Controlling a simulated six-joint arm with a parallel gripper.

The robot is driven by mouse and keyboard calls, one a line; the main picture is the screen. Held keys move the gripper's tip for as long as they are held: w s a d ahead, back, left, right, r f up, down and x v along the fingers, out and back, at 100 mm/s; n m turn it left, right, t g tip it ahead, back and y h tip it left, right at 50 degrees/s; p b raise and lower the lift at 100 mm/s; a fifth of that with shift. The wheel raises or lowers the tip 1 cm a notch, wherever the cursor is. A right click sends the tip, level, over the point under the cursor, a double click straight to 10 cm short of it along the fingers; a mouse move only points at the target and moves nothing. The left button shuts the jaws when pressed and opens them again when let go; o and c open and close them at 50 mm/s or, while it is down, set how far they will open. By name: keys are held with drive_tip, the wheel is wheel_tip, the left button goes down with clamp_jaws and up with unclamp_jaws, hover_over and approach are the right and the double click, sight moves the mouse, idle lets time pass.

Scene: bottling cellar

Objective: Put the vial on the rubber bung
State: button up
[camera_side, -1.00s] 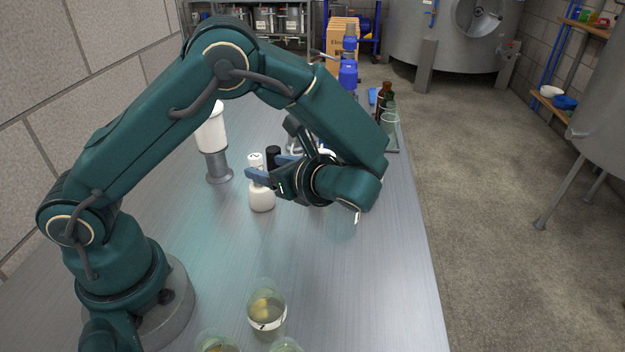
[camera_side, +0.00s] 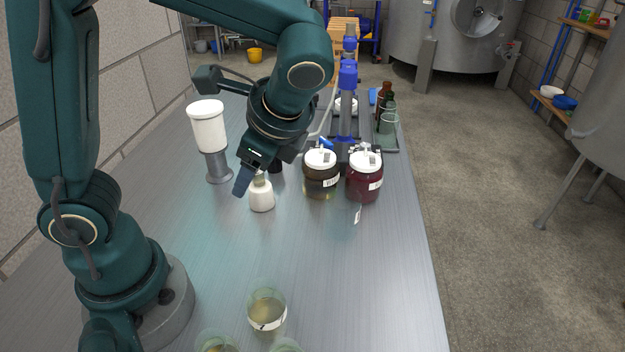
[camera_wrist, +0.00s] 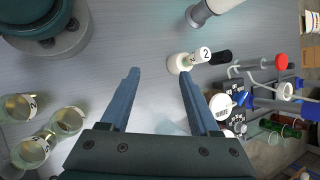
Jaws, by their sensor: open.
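The vial (camera_wrist: 200,55), narrow and yellowish with a white top marked "2", stands upright on a squat white piece that I take to be the rubber bung (camera_wrist: 174,64). In the side view the white bung (camera_side: 262,197) sits on the bench, with a yellowish bit of the vial (camera_side: 260,180) above it; the vial's top is hidden behind my gripper. My gripper (camera_wrist: 159,73) is open and empty. Its fingers point down, and in the wrist view the vial and bung lie beyond the right fingertip, not between the fingers.
A black cylinder (camera_wrist: 221,57) stands close behind the vial. A white cylinder on a grey post (camera_side: 209,127) is to the left. Two lidded jars, one dark (camera_side: 321,182) and one red (camera_side: 364,184), stand right. Labelled beakers (camera_side: 267,312) stand in front. The middle bench is clear.

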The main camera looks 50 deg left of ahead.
drive_tip(key=s+d+r+n+t+h, duration=0.2)
drive_tip(key=s+d+n+t+h, duration=0.2)
drive_tip(key=n, duration=0.7)
drive_tip(key=t+h, duration=0.2)
drive_tip(key=shift+s+h, duration=0.3)
drive_tip(key=shift+s, duration=0.1)
